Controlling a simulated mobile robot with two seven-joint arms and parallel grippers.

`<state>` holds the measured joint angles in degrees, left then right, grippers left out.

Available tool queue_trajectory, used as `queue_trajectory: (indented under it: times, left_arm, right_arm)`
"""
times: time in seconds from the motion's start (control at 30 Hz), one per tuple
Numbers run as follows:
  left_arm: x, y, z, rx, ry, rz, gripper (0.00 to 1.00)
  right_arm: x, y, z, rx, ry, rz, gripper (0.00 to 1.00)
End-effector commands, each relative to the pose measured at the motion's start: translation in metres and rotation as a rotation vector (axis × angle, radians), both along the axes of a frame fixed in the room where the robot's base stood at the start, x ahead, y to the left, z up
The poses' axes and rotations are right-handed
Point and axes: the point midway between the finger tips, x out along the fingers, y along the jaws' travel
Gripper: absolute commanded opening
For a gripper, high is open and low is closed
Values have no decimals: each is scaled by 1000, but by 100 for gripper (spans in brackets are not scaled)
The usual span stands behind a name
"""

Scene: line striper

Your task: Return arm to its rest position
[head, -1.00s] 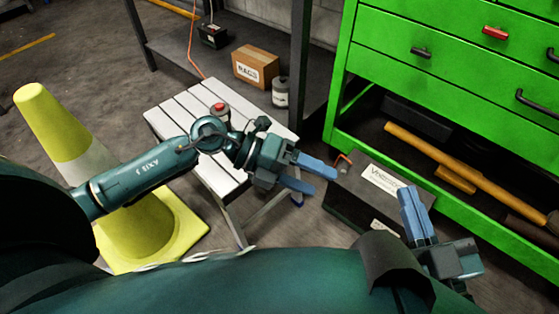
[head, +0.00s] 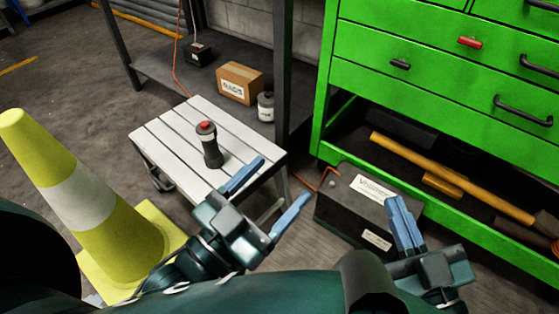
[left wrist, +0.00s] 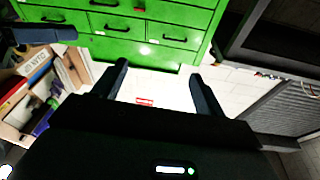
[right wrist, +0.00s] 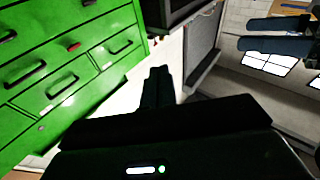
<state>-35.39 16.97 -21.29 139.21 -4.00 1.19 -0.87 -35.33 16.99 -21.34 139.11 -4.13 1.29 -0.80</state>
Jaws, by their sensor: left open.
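My left gripper (head: 269,193) is open and empty in the head view, in front of the stool's near right edge, fingers pointing up and right. Its two parted fingers also show in the left wrist view (left wrist: 160,85). My right gripper (head: 404,224) is shut with nothing visible between its fingers, in front of the dark box. Its fingers lie together in the right wrist view (right wrist: 157,86). A black cylinder with a red top (head: 210,148) stands upright on the white slatted stool (head: 165,140), apart from both grippers.
A yellow and white cone (head: 72,200) stands at the left. A dark box (head: 340,205) with labels sits on the floor near a green drawer cabinet (head: 400,90). A cardboard box (head: 240,84) and a small can (head: 266,107) are on the shelf behind the stool.

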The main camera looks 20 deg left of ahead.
Motion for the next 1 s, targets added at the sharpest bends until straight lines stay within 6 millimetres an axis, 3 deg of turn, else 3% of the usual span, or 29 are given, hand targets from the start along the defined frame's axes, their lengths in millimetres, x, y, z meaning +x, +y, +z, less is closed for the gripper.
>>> queue_trajectory:
  times: [0.27, 0.67, 1.0]
  left_arm:
    - [1, 0, 7, 5, 12, 2, 72]
    - [13, 15, 57, 74, 273, 70, 72]
    - [6, 33, 92, 131, 538, 133, 72]
  right_arm:
    - [1, -1, 9, -4, 10, -3, 0]
    - [13, -15, 58, -74, 273, -71, 0]
    - [5, -34, 92, -130, 539, -135, 0]
